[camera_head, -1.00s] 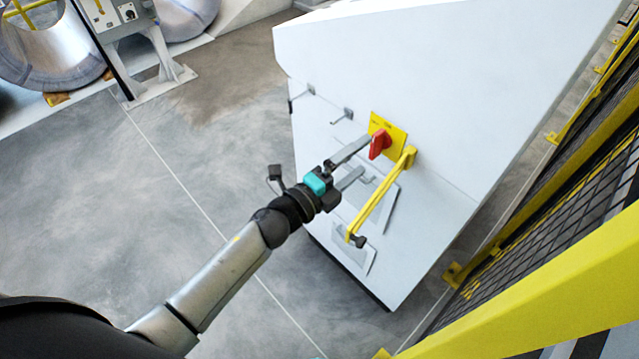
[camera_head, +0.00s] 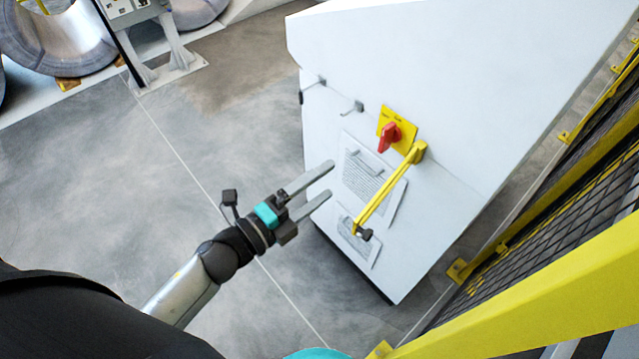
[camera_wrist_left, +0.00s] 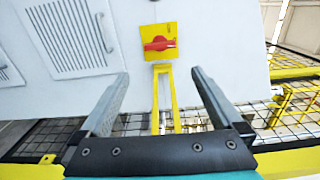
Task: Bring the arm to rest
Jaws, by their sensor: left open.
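My left gripper (camera_head: 325,185) is open and empty in the head view, to the left of the white cabinet's front and apart from the red switch. In the left wrist view its two fingers (camera_wrist_left: 158,98) stand wide apart with nothing between them but the background. The red rotary switch (camera_head: 389,137) sits on a yellow plate on the cabinet (camera_head: 460,90). In the left wrist view the red switch (camera_wrist_left: 158,44) lies beyond the fingertips, its handle roughly level in the picture. My right gripper is in neither view.
A yellow bar handle (camera_head: 385,195) juts from the cabinet just below the switch. Vented panels (camera_head: 365,172) are beside it. A yellow-framed mesh fence (camera_head: 570,225) stands at the right. Metal coils (camera_head: 60,40) lie at the upper left. Grey floor (camera_head: 90,190) is open at the left.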

